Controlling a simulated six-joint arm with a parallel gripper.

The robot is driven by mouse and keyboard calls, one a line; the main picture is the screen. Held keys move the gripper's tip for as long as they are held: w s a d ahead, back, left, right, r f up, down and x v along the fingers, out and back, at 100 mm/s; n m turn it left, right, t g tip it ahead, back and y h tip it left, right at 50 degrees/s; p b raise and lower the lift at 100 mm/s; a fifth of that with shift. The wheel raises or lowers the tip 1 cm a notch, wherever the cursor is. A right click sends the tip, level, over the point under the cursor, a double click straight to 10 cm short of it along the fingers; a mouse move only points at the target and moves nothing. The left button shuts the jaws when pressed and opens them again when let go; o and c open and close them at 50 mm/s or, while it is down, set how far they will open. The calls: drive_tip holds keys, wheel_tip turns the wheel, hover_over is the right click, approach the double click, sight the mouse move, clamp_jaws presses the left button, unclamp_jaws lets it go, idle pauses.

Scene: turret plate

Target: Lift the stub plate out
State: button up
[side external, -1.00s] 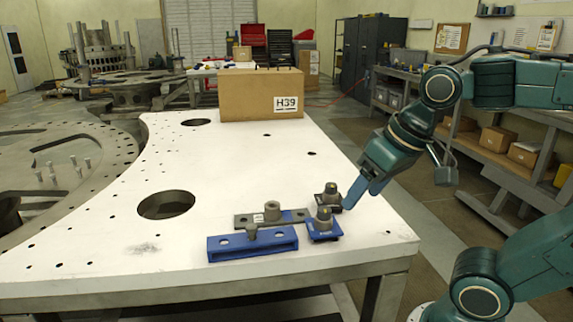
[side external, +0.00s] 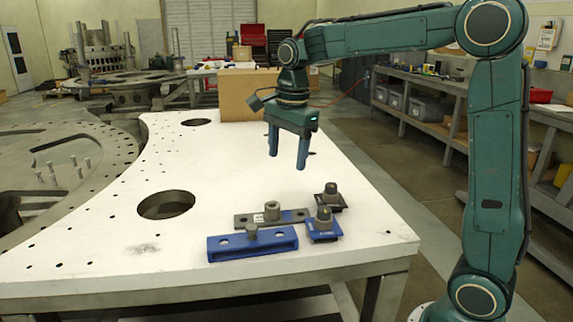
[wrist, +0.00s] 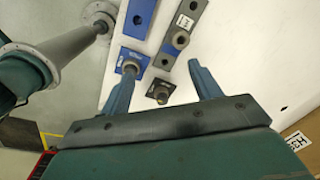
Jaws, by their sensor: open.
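Several parts lie together on the white table. A long blue slotted block (side external: 275,244) with a short grey post is nearest the front edge. Behind it lies a flat grey-and-blue bar (side external: 292,215) with a grey collar and a white label. To the right are a small blue plate (side external: 323,235) with an upright grey stub and a small dark plate (side external: 340,203) with a similar stub. I cannot tell which is called the stub plate. My gripper (side external: 287,162) is open and empty, pointing down above the table behind the parts.
A cardboard box marked H39 (side external: 236,95) stands at the back of the table, behind my gripper. The table (side external: 215,165) has a large round hole left of the parts. Its middle is otherwise clear. Shelving (side external: 430,105) stands at the right.

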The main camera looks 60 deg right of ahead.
drive_tip(key=w+d+f+m+g, duration=0.1)
drive_tip(key=w+d+f+m, duration=0.25)
drive_tip(key=w+m, duration=0.2)
hover_over(273, 206)
drive_tip(key=shift+s+a+f, duration=0.1)
drive_tip(key=shift+s+f, duration=0.05)
drive_tip(key=shift+f, duration=1.3)
drive_tip(key=shift+s+a+f, duration=0.15)
drive_tip(key=shift+f, duration=1.3)
drive_tip(key=shift+s+a+f, duration=0.1)
drive_tip(key=shift+s+f, duration=0.05)
drive_tip(key=shift+f, duration=1.3)
drive_tip(key=shift+f, duration=0.15)
drive_tip(key=shift+w+f, duration=0.15)
drive_tip(key=shift+f, duration=2.35)
drive_tip(key=shift+r, duration=0.1)
clamp_jaws()
